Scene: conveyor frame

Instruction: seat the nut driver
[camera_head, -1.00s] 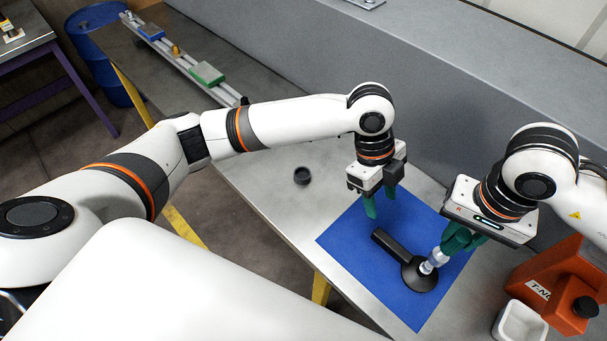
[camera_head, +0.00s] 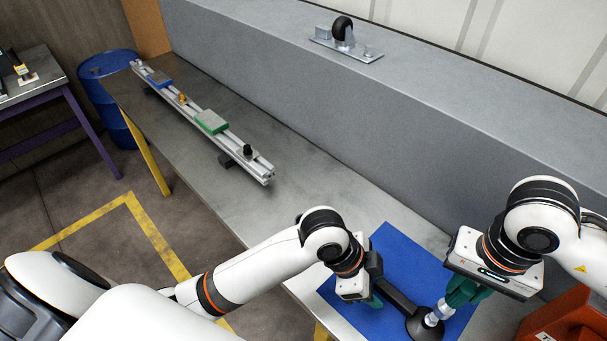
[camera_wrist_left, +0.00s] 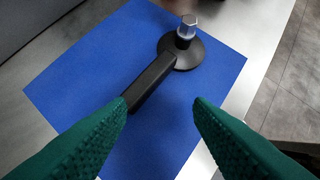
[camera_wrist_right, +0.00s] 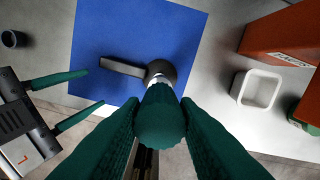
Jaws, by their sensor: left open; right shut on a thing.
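My right gripper (camera_head: 462,292) is shut on the nut driver, whose dark green handle (camera_wrist_right: 160,118) shows between the fingers in the right wrist view. A silver shaft (camera_head: 440,311) runs from the grip down to the round black head of a tool (camera_head: 420,326). This tool lies on the blue mat, with a straight black bar handle (camera_wrist_left: 153,82). The silver part (camera_wrist_left: 186,30) stands on the head in the left wrist view; whether it is fully seated cannot be told. My left gripper (camera_wrist_left: 160,103) is open and empty, its left fingertip near the bar's free end.
The blue mat (camera_head: 395,245) lies on the grey bench. An orange box (camera_wrist_right: 285,45) and a white square cup (camera_wrist_right: 256,90) stand to the right. A small dark cup (camera_wrist_right: 13,39) is at left in the right wrist view. A rail (camera_head: 200,115) with several blocks lies farther back.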

